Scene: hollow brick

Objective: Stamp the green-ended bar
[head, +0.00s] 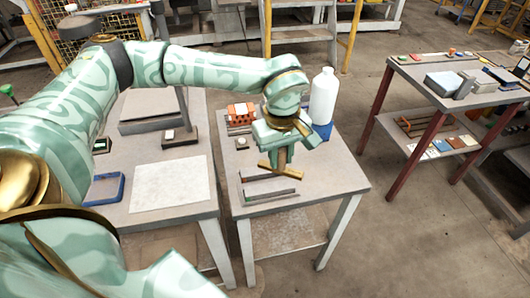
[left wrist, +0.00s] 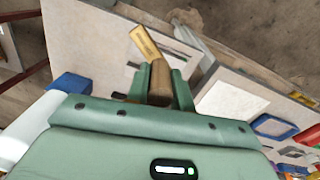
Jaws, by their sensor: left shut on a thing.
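My left gripper (head: 281,157) is shut on a brown and brass-coloured hand stamp (head: 276,171), which it holds above the right-hand table. In the left wrist view the stamp (left wrist: 145,42) sticks out beyond the fingers of the left gripper (left wrist: 160,85). Two dark bars lie side by side on the table under the gripper, a far bar (head: 262,178) and a near bar (head: 272,195). The far bar shows a reddish left end. The stamp and gripper hide part of it. My right gripper is not in view.
An orange hollow brick (head: 239,112), a white bottle (head: 322,95) and a blue box (head: 322,131) stand at the back of this table (head: 345,182). A left table holds a white sheet (head: 170,185) and a blue tray (head: 103,189). A gap separates the tables.

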